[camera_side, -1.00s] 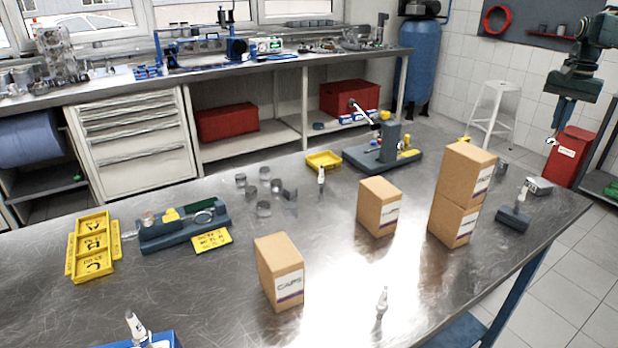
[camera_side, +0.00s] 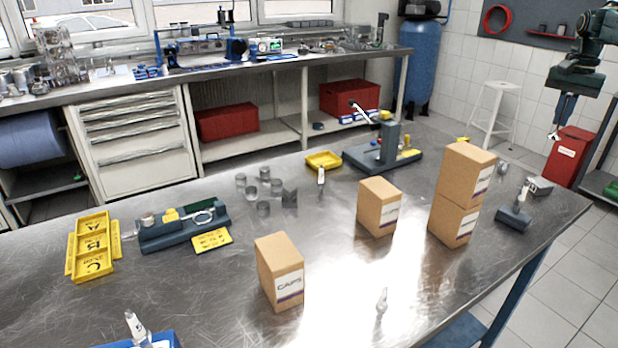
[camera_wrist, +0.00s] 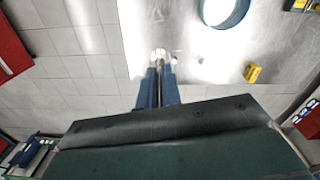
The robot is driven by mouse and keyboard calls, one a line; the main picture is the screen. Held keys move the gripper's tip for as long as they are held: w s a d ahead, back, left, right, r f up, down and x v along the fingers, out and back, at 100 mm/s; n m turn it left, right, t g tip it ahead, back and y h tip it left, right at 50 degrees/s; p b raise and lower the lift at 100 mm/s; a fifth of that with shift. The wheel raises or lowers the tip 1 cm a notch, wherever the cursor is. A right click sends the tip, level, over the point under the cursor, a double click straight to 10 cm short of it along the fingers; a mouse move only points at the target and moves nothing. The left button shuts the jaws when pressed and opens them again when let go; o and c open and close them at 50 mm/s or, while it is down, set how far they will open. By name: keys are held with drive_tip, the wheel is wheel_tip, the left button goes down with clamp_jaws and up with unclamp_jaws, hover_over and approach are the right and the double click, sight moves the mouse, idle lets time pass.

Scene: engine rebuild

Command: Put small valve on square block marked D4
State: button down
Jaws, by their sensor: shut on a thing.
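My gripper (camera_side: 556,128) hangs at the far right of the side view, beyond the table's right edge and high above the floor. In the wrist view its two blue fingers (camera_wrist: 160,72) are shut on a thin, pale metal part (camera_wrist: 161,58), which looks like the small valve. The held part is tiny in the side view, and its full shape is hard to see. No D4 mark is readable in either view. A dark block (camera_side: 514,218) with a white-tipped upright piece stands near the table's right edge.
Cardboard boxes stand on the steel table (camera_side: 350,260): a stacked pair (camera_side: 455,225), a single box (camera_side: 378,207) and a CAPS box (camera_side: 280,272). A dark fixture (camera_side: 385,155), yellow tray (camera_side: 323,160) and small clear cylinders (camera_side: 264,172) stand behind. A red bin (camera_side: 568,158) is below the gripper.

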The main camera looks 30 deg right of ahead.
drive_tip(key=w+d+f+m, duration=0.2)
drive_tip(key=d+f, duration=0.6)
drive_tip(key=d, duration=0.1)
drive_tip(key=shift+d+f+m, duration=0.25)
drive_tip(key=shift+d+m, duration=0.05)
hover_over(540, 181)
drive_tip(key=shift+s+f, duration=0.1)
drive_tip(key=shift+f, duration=3.9)
drive_tip(key=shift+f, duration=0.1)
drive_tip(key=c, duration=1.6)
unclamp_jaws()
wheel_tip(540, 181, up, 12)
drive_tip(key=shift+r, duration=0.1)
